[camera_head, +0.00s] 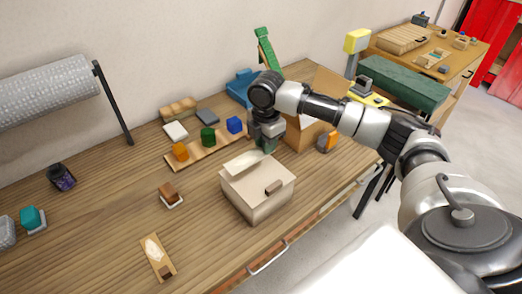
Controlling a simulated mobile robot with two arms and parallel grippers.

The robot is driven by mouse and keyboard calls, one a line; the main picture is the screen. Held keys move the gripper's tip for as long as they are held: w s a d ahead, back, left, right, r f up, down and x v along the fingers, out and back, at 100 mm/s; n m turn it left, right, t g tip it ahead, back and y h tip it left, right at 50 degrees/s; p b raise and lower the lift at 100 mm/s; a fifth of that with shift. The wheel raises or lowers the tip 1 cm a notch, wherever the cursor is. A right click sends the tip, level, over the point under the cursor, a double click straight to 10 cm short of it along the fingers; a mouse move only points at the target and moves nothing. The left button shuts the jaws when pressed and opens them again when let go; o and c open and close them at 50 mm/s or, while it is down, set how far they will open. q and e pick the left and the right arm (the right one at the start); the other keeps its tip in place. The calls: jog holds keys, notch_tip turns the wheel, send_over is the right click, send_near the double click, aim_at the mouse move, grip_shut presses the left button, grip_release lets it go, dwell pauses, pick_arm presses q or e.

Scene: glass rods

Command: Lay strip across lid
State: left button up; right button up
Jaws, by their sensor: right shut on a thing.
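A cream cardboard box (251,205) stands near the front edge of the wooden table. Its lid (256,169) looks nearly flat on top, and a small brown piece (273,187) sits at its front edge. My right gripper (267,147) is just above the back edge of the lid, pointing down. It is shut on a small pale greenish piece, which seems to be the strip; the fingers hide most of it. I cannot tell whether this piece touches the lid. My left gripper is out of view.
A wooden board (211,154) with orange, green and blue blocks lies behind the box. An open brown carton (304,135) stands at the back right, close to my right arm. A stamp-like block (170,196) sits left.

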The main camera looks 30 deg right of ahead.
aim_at(262, 161)
jog(key=shift+w+a+f, duration=0.25)
jog(key=shift+w, duration=0.15)
jog(key=shift+f, duration=0.2)
notch_tip(262, 161, down, 3)
jog(key=shift+s+f+p, duration=0.1)
jog(key=shift+p, duration=0.45)
jog(key=shift+f, duration=0.25)
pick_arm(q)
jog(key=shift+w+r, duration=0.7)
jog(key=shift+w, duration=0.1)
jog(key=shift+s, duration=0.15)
pick_arm(e)
jog(key=shift+f, duration=0.15)
jog(key=o, duration=0.9)
